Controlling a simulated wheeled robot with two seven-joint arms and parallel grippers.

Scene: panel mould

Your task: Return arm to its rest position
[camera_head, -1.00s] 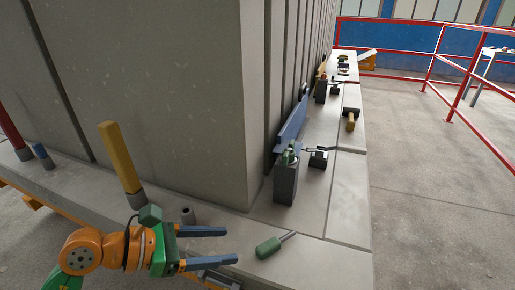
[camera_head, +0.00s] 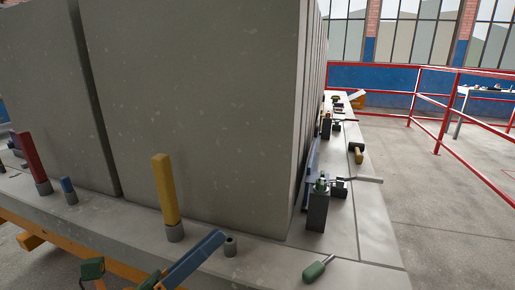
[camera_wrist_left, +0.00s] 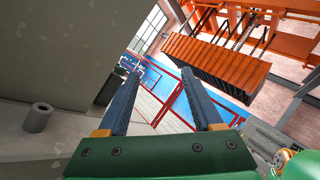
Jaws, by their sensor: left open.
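My left gripper (camera_head: 192,260) shows at the bottom of the head view, in front of the table edge. One blue finger points up and to the right; much of the arm is below the picture. In the left wrist view my left gripper (camera_wrist_left: 159,78) has its two blue fingers wide apart with nothing between them. A short grey hollow cylinder (camera_head: 230,246) stands on the table just right of the finger in the head view; a similar cylinder (camera_wrist_left: 38,117) shows at the left in the wrist view. My right gripper is not in view.
A large grey panel mould (camera_head: 200,100) stands on the table. A yellow post (camera_head: 165,190), a red post (camera_head: 31,155) and a short blue peg (camera_head: 67,188) stand along its front. A green-handled tool (camera_head: 316,269) lies at the front right. Red railings (camera_head: 445,110) border open floor.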

